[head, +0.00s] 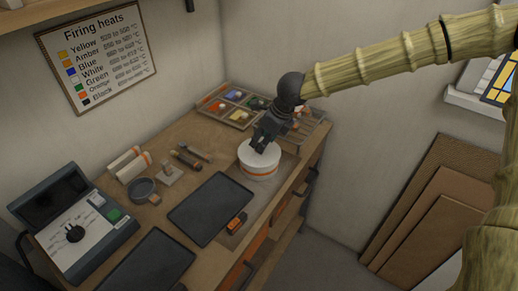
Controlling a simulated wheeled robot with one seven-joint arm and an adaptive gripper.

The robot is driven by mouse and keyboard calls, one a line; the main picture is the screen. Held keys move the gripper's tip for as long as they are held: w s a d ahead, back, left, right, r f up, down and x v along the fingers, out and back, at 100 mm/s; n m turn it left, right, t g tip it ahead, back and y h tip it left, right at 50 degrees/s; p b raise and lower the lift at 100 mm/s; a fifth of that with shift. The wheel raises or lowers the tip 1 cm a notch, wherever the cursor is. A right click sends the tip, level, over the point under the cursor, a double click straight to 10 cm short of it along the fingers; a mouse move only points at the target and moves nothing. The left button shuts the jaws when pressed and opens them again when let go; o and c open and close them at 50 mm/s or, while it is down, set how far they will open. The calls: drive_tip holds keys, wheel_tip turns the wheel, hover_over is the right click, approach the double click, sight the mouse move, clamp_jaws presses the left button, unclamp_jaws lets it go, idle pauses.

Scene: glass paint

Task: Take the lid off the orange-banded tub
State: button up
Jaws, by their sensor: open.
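The orange-banded tub (259,172) is white with an orange band round its side. It stands upright on the wooden bench near the right end. Its white lid (252,157) appears to be on top. My gripper (262,148) is open and points down at the lid, overlapping it in the head view. I cannot tell whether the fingers touch the lid. Part of the lid is hidden behind the gripper.
Two dark trays (211,208) lie left of the tub on the bench (185,139). A paint tray (234,104) stands behind. Boards (437,215) lean on the right wall.

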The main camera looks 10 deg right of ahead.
drive_tip(key=shift+s+a+f, duration=0.15)
drive_tip(key=shift+s+f, duration=0.05)
drive_tip(key=shift+a+f, duration=0.15)
drive_tip(key=shift+f, duration=0.2)
drive_tip(key=shift+w+a+f, duration=0.15)
drive_tip(key=shift+w+f, duration=0.5)
drive_tip(key=shift+f, duration=0.1)
drive_tip(key=shift+s+r, duration=0.2)
drive_tip(key=shift+s, duration=0.05)
drive_tip(key=shift+c, duration=0.4)
drive_tip(key=shift+w+f, duration=0.1)
drive_tip(key=shift+w, duration=0.05)
drive_tip(key=c, duration=0.7)
drive_tip(key=shift+c, duration=1.2)
